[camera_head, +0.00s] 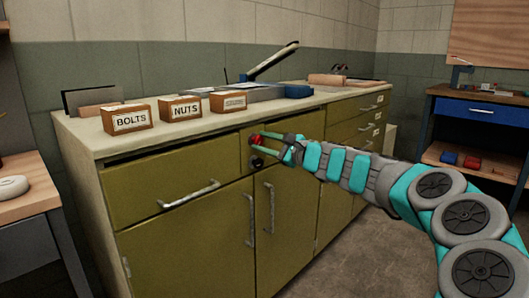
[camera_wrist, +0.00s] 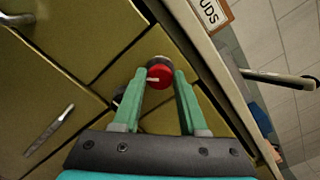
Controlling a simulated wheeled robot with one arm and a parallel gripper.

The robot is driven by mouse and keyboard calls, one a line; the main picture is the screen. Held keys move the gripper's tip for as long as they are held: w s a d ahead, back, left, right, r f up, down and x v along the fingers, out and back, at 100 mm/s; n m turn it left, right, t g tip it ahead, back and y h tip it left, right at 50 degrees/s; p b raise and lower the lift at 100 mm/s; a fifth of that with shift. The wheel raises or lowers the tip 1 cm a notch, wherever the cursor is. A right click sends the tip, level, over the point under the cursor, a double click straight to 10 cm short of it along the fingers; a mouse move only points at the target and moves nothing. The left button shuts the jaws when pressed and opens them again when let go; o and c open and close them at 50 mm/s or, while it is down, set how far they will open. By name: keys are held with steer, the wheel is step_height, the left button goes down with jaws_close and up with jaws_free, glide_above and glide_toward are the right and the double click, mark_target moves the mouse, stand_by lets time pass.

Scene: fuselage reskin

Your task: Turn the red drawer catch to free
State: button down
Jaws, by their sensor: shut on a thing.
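The red drawer catch (camera_head: 255,140) is a round red knob on the small olive drawer front under the counter's top edge. In the wrist view the red catch (camera_wrist: 160,75) shows a pale mark on its face and a dark collar behind it. My gripper (camera_head: 260,142) reaches it from the right. In the wrist view the two green fingers of my gripper (camera_wrist: 160,78) stand on either side of the catch, shut on it. The fingertips hide part of its sides.
A black knob (camera_head: 257,162) sits just below the catch. The olive cabinet (camera_head: 150,200) has bar handles (camera_head: 188,194) that stick out. Boxes marked BOLTS (camera_head: 128,119) and NUTS (camera_head: 181,108) stand on the counter above. Floor at the right front is clear.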

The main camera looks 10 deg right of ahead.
steer(key=n+b, duration=0.4)
steer(key=shift+f+n, duration=0.3)
steer(key=shift+f, duration=0.05)
steer(key=n+b, duration=0.4)
steer(key=shift+r, duration=0.1)
steer(key=shift+a+n+b, duration=0.1)
steer(key=shift+n+b, duration=0.2)
steer(key=shift+b, duration=0.05)
steer(key=shift+c, duration=2.4)
jaws_free()
steer(key=shift+r, duration=0.1)
steer(key=shift+s, duration=0.15)
steer(key=shift+s+d+r, duration=0.1)
steer(key=shift+s+d, duration=0.15)
steer(key=shift+d, duration=0.15)
steer(key=v, duration=0.7)
steer(key=shift+p, duration=0.35)
